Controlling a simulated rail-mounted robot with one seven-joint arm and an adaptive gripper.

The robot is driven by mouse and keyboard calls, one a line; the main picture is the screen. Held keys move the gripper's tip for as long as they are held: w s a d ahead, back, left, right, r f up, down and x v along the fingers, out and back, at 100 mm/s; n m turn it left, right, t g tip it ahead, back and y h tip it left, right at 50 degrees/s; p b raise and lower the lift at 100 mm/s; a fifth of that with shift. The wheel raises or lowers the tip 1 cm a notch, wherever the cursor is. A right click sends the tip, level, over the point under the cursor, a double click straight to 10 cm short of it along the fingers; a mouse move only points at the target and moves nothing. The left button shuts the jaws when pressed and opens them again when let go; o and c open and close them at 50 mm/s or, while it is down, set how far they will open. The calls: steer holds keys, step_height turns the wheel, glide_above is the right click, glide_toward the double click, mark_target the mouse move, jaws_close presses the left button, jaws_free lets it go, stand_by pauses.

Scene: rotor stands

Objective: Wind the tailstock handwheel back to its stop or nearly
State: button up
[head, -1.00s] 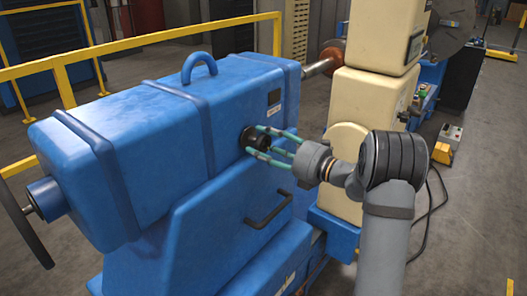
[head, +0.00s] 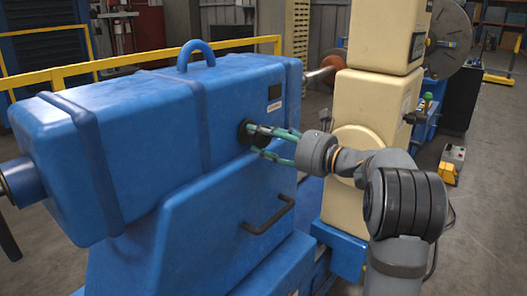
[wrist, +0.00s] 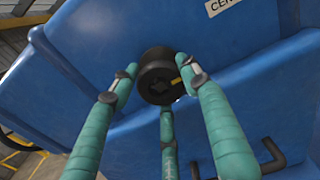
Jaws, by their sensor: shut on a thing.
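The blue tailstock housing (head: 150,120) fills the left and middle of the head view. The handwheel (head: 8,238) is a dark rim at the left edge, mostly out of frame, by the blue hub (head: 22,182). My gripper (head: 252,140) is at a black round knob (head: 243,133) on the housing's side, far from the handwheel. In the wrist view, three green fingers close around that knob (wrist: 158,76), which has a socket in its face and a yellow mark near its right side. My gripper is shut on the knob.
A black bar handle (head: 268,217) sticks out below the knob. A lifting ring (head: 196,55) tops the housing. A cream column (head: 370,105) stands right of the housing, close to my arm. Yellow railing (head: 120,65) runs behind. Open floor lies at right.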

steer(key=n+b, duration=0.4)
steer(key=b, duration=0.1)
steer(key=shift+n+b, duration=0.35)
steer(key=shift+n, duration=0.05)
steer(key=shift+c, duration=0.2)
steer(key=n+b, duration=0.4)
steer(key=b, duration=0.1)
steer(key=shift+s+a+n, duration=0.1)
steer(key=shift+s+n, duration=0.05)
steer(key=shift+n, duration=0.15)
steer(key=n+b, duration=0.4)
steer(key=shift+a, duration=0.1)
steer(key=shift+n+b, duration=1.4)
steer(key=shift+n, duration=0.7)
steer(key=shift+f, duration=0.15)
steer(key=o, duration=1.2)
steer(key=shift+s+a, duration=0.1)
steer(key=shift+c, duration=0.2)
